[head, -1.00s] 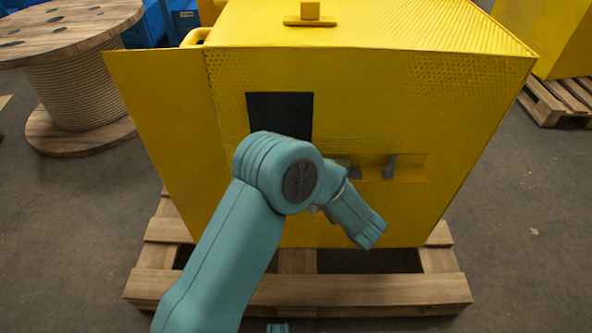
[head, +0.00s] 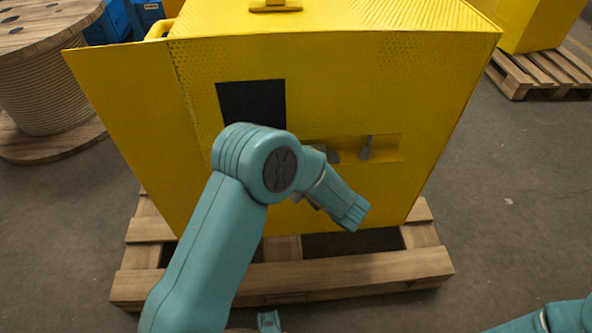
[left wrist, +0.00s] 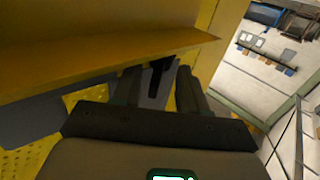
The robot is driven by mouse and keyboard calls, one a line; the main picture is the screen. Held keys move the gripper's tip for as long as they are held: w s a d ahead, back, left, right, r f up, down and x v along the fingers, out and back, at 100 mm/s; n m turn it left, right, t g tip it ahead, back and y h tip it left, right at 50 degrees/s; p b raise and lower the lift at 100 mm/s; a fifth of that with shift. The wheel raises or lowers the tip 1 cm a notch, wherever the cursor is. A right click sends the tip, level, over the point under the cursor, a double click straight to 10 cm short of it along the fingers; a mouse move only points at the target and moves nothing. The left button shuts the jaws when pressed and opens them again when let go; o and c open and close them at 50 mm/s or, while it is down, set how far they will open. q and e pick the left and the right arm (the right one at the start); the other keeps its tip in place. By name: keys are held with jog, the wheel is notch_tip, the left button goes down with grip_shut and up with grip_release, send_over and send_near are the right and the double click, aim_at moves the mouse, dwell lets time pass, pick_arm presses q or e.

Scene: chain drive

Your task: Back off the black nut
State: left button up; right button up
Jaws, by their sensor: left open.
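The black nut cannot be made out for certain. In the left wrist view, the two fingers of my open left gripper (left wrist: 158,72) stand apart on either side of a dark, narrow part (left wrist: 157,80); I cannot tell whether it is the nut or whether they touch it. In the head view my left arm stands in front of the yellow housing (head: 330,60), and its gripper is hidden there. A shallow recess in the housing front holds small grey parts, one upright grey piece (head: 366,148) among them.
The housing stands on a wooden pallet (head: 350,273). A black panel (head: 250,103) is on its front, and a yellow door (head: 125,125) swings out at the left. A cable reel (head: 40,80) stands at the left.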

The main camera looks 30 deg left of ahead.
pick_arm(q)
jog(key=p+v, duration=0.3)
jog(key=v, duration=1.2)
jog(key=shift+d, duration=0.35)
pick_arm(e)
jog(key=r, duration=0.3)
jog(key=shift+s+a, duration=0.3)
jog(key=shift+s, duration=0.05)
pick_arm(q)
jog(key=shift+f, duration=0.1)
